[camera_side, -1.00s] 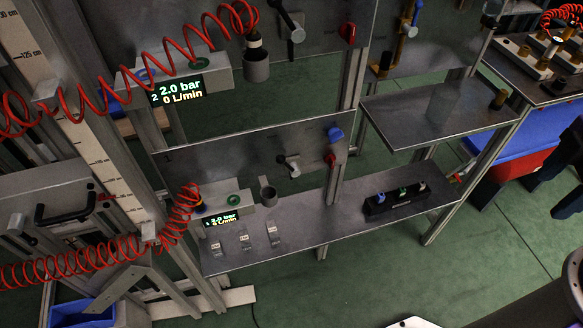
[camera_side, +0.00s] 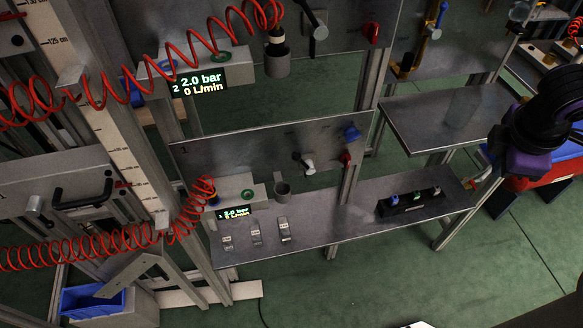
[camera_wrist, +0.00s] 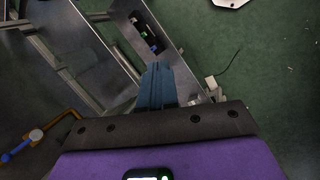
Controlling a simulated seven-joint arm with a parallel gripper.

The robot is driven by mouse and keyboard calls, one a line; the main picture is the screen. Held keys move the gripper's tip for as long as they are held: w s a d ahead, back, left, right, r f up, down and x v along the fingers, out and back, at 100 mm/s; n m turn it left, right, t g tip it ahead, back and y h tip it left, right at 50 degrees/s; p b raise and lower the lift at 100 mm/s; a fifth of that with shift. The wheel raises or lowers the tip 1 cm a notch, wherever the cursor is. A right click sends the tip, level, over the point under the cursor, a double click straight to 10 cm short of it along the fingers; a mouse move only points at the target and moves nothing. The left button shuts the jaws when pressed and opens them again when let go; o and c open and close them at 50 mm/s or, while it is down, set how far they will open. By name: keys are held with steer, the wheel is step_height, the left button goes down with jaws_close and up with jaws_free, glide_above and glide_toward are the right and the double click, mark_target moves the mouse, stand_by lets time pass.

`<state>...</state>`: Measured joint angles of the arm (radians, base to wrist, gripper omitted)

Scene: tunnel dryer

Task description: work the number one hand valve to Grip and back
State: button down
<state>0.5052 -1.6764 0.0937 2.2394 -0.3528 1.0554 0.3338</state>
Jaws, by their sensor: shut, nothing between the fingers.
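The lower panel marked 1 (camera_side: 230,150) carries a small hand valve (camera_side: 304,163) with a dark lever and a pale end, left of a red knob (camera_side: 346,157) and a blue fitting (camera_side: 352,134). Its position lettering is too small to read. The lower display (camera_side: 235,212) reads about 2.0 bar, with the flow line hard to read. My gripper (camera_wrist: 159,66) shows in the wrist view as blue-grey fingers, shut and empty, over the shelf area. In the side view my purple and black wrist is at the far right, well apart from the valve; my fingertips are not clear there.
The lower shelf (camera_side: 360,220) holds several small metal pieces (camera_side: 256,234) and a black block with coloured knobs (camera_side: 410,203). A second shelf (camera_side: 440,118) juts out at right, near my wrist. Red coiled hoses (camera_side: 110,245) hang at left. An upper display (camera_side: 200,82) reads 2.0 bar, 0 L/min.

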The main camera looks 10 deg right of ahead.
mark_target(303, 161)
steer(key=w+a+f+t+h, duration=0.2)
steer(key=w+a+f+t, duration=0.15)
steer(key=w+a, duration=0.4)
steer(key=w+a+f+t+h, duration=0.2)
steer(key=w+a+f+t, duration=0.15)
steer(key=a, duration=0.75)
steer(key=s+a+f+t+y, duration=0.1)
steer(key=a+f+t, duration=0.3)
steer(key=a, duration=0.4)
steer(key=s+a+f+n+t+y, duration=0.1)
steer(key=a+f+t+y, duration=0.2)
steer(key=a+f, duration=0.3)
steer(key=shift+a+f+t+y, duration=0.4)
steer(key=shift+a+t, duration=0.2)
steer(key=shift+a, duration=0.75)
steer(key=shift+w, duration=0.15)
steer(key=shift+w+d+f, duration=0.2)
steer(key=shift+w+d, duration=0.6)
steer(key=shift+w, duration=1.2)
steer(key=shift+w+d+f, duration=0.15)
steer(key=shift+w+d, duration=0.65)
steer(key=shift+w, duration=1.2)
steer(key=shift+w+d+f, duration=0.2)
steer(key=shift+w+d, duration=0.6)
steer(key=shift+w, duration=1.2)
